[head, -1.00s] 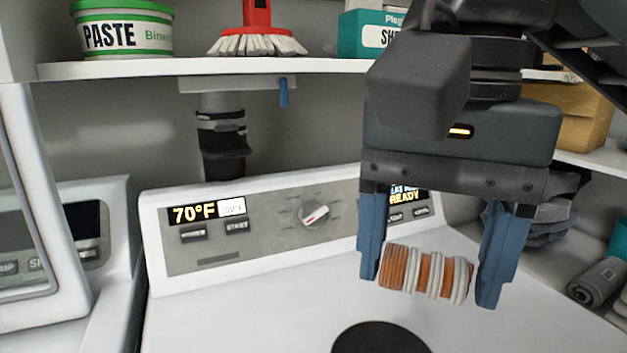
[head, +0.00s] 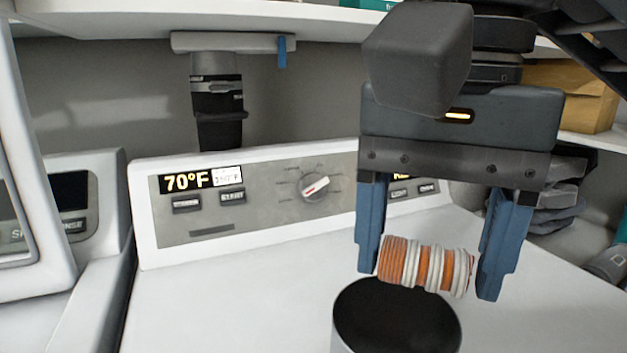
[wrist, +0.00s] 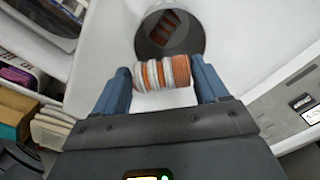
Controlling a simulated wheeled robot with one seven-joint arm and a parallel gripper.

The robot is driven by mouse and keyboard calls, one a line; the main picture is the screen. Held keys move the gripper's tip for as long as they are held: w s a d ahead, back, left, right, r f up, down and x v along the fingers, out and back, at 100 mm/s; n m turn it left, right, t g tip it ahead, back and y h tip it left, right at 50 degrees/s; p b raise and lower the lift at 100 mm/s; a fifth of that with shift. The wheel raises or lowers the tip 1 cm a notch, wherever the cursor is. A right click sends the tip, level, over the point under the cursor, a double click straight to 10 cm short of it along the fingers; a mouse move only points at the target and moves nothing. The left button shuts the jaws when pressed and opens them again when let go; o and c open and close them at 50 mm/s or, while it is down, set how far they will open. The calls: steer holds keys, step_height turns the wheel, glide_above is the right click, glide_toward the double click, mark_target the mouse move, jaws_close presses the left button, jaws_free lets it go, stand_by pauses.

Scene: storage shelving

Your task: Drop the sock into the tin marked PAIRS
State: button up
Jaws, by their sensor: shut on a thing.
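The rolled sock (head: 427,268), orange with white bands, is held crosswise between the blue fingers of my gripper (head: 430,255). My gripper is shut on it at both ends, and the sock also shows in the wrist view (wrist: 163,73). A round grey tin (head: 342,337) with a dark inside stands on the white machine top, under and slightly in front of the sock in the head view. The sock is above the rim and apart from it. In the wrist view the tin (wrist: 142,42) has an orange striped shape inside. No marking on the tin is visible.
A control panel (head: 262,197) with a dial stands behind the tin. Folded dark cloths (head: 556,205) and a cardboard box (head: 575,95) are at the right. The white top (head: 230,310) left of the tin is clear.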

steer(key=o, duration=1.1)
steer(key=shift+c, duration=0.2)
step_height(320, 180, up, 8)
steer(key=shift+f+p, duration=0.1)
steer(key=shift+p, duration=0.5)
steer(key=shift+s, duration=0.1)
